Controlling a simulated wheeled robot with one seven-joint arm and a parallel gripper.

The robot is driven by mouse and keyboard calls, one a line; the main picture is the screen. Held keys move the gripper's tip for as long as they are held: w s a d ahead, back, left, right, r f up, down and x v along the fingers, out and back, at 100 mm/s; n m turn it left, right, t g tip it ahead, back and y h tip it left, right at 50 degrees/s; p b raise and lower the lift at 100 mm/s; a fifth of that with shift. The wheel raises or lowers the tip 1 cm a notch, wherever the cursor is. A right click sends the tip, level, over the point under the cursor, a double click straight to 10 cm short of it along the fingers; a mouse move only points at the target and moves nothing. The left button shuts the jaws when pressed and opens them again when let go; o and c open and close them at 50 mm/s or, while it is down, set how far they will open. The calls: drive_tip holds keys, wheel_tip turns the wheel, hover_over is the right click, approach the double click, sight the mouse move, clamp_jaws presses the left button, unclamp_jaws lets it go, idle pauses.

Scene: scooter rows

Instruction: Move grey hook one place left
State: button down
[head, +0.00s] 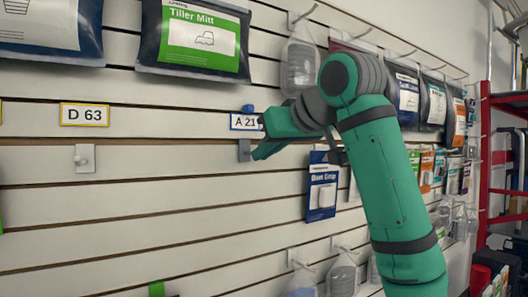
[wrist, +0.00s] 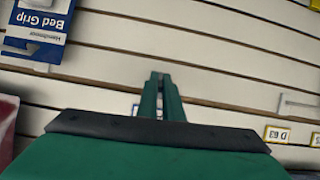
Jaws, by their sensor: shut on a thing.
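The grey hook (head: 244,150) shows as a small grey plate on the slatted wall, just below the A 21 label (head: 243,122). My gripper (head: 259,143) is at this hook, with its green fingers pointing left toward the wall. In the wrist view my gripper (wrist: 160,78) has its fingers close together on a thin grey part between the tips. The fingers hide most of the hook, and I cannot tell whether its plate is still seated in the slot.
A paler hook (head: 84,158) sits left, under the D 63 label (head: 84,115). Bare slats lie between. A Tiller Mitt pack (head: 195,38) hangs above; a blue pack (head: 321,188) hangs right, below my arm. A red rack (head: 490,150) stands far right.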

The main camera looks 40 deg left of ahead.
drive_tip(key=shift+d, duration=0.15)
drive_tip(key=shift+d, duration=0.2)
drive_tip(key=shift+s+d, duration=0.1)
drive_tip(key=shift+d, duration=0.5)
drive_tip(key=shift+s+a, duration=0.1)
drive_tip(key=shift+a, duration=0.05)
idle(0.9)
drive_tip(key=shift+d, duration=0.7)
drive_tip(key=shift+s, duration=0.15)
